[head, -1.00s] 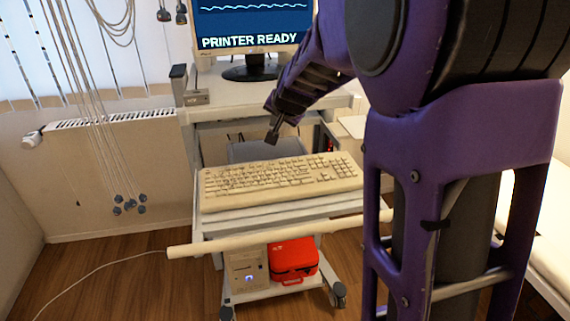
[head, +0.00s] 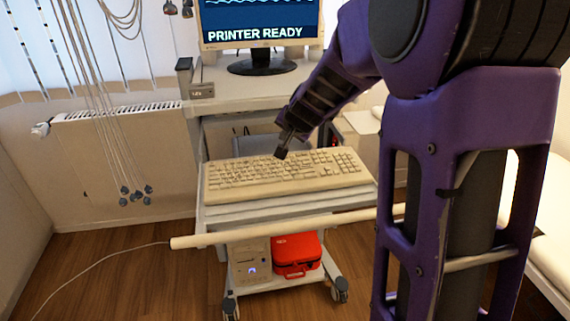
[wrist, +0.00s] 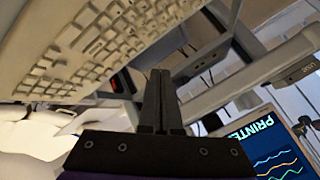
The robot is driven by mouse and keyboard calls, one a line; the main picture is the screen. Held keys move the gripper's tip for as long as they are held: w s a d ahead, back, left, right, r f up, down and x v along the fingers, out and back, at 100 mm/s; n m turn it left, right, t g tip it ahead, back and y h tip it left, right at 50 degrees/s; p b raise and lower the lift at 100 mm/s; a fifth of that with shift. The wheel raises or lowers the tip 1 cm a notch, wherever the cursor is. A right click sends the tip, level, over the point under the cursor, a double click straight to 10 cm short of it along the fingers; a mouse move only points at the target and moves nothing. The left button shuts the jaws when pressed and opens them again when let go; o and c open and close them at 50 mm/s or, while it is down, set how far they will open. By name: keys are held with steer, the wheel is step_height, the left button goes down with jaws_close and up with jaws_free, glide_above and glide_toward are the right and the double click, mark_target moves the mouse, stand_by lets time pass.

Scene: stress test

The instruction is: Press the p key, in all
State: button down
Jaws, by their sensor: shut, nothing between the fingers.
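A beige keyboard (head: 240,187) lies on the cart's pull-out shelf in the head view. It also fills the upper left of the wrist view (wrist: 62,84). The single key letters are too small to read, so I cannot pick out the p key. In the wrist view the shut fingers (wrist: 160,88) show beside the keyboard.
A monitor (head: 262,33) reading "PRINTER READY" stands on the cart's upper shelf. A handle bar (head: 290,228) runs across the cart's front. A red case (head: 296,254) and a computer sit below. Cables hang at the left. A padded bed lies at the right.

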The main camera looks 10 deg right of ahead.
steer(key=b, duration=0.3)
glide_above(285, 168)
step_height(285, 168, down, 4)
steer(key=shift+f, duration=0.2)
steer(key=shift+f+b, duration=0.45)
steer(key=shift+f, duration=0.2)
steer(key=shift+f, duration=0.15)
stand_by(1.1)
steer(key=shift+f+b, duration=0.3)
steer(key=shift+b, duration=0.2)
steer(key=shift+f+b, duration=0.3)
steer(key=shift+b, duration=0.1)
stand_by(0.4)
steer(key=shift+r+p, duration=0.7)
steer(key=shift+r, duration=0.05)
